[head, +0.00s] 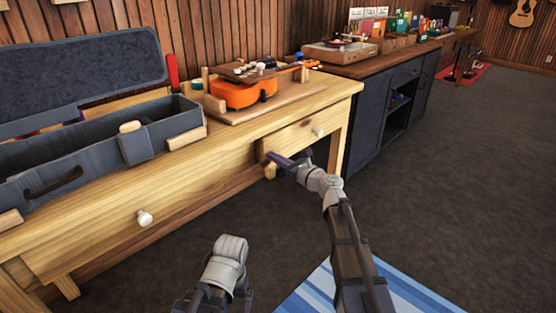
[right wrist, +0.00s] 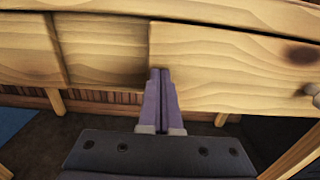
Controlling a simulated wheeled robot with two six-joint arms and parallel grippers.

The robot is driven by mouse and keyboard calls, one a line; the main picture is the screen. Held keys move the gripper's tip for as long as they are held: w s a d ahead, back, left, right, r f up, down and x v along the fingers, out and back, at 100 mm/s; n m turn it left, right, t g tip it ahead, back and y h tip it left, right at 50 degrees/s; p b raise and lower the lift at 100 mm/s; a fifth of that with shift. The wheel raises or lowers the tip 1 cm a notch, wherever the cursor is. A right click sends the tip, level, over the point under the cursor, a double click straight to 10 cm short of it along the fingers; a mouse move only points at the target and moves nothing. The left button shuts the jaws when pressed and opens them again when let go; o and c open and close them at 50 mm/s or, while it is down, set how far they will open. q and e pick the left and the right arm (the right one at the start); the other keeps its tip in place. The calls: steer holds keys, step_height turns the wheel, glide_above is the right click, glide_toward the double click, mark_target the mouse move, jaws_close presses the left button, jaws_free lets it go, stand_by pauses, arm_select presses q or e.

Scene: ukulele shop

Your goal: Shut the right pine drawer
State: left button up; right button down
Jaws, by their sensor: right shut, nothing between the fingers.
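The right pine drawer (head: 296,137) is at the right end of the pine bench, with a pale round knob (head: 318,131). Its front stands slightly proud of the bench, and its left end shows. My right gripper (head: 273,158) is shut and empty at the left end of this drawer front. In the right wrist view its fingertips (right wrist: 160,72) overlap the lower left edge of the drawer front (right wrist: 235,70); I cannot tell if they touch. My left arm shows at the bottom of the head view; its fingers are not clear.
The pine bench (head: 225,165) has another knobbed drawer (head: 140,235) at left. On it are an open dark case (head: 90,150) and an orange ukulele (head: 243,91). A dark cabinet (head: 365,125) stands at right. A blue striped rug (head: 310,293) lies below; the floor at right is clear.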

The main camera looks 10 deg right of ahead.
steer(key=shift+w, duration=0.1)
steer(key=x, duration=0.3)
steer(key=shift+w+a, duration=0.2)
steer(key=shift+w, duration=0.05)
arm_select(q)
steer(key=shift+d, duration=0.1)
arm_select(e)
steer(key=shift+w+r, duration=0.1)
arm_select(q)
steer(key=shift+s+d, duration=0.2)
steer(key=shift+d, duration=0.65)
arm_select(e)
steer(key=v, duration=1.4)
steer(key=shift+s, duration=0.3)
